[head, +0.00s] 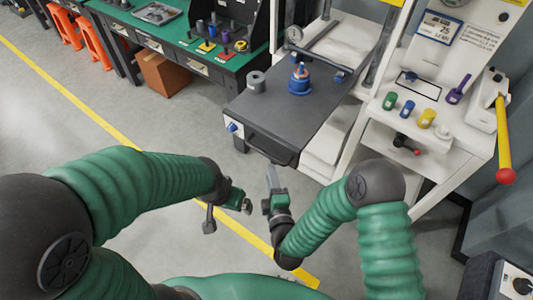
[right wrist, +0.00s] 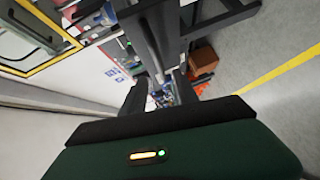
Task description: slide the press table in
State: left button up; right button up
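The press table (head: 318,112) is a dark grey slab that sticks out from the white press frame in the head view. A black handle (head: 271,151) runs along its front edge. My left gripper (head: 227,208) is open and empty, lower and to the left.
The white press frame (head: 345,155) borders the table on the right. Beside it, a white panel (head: 425,100) carries coloured knobs and a yellow lever (head: 503,140) with a red ball. A green workbench (head: 190,40) stands at the back left. The floor left of the table is clear.

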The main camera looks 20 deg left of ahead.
aim_at(268, 155)
jog(key=x, duration=0.9)
jog(key=shift+w+d, duration=0.1)
jog(key=shift+d, duration=0.15)
jog(key=shift+w+a+f, duration=0.15)
jog(key=shift+w+a, duration=0.15)
jog(key=shift+a, duration=0.05)
jog(key=shift+d, duration=0.1)
grip_shut()
jog(key=shift+s+f, duration=0.1)
jog(key=shift+f, duration=0.1)
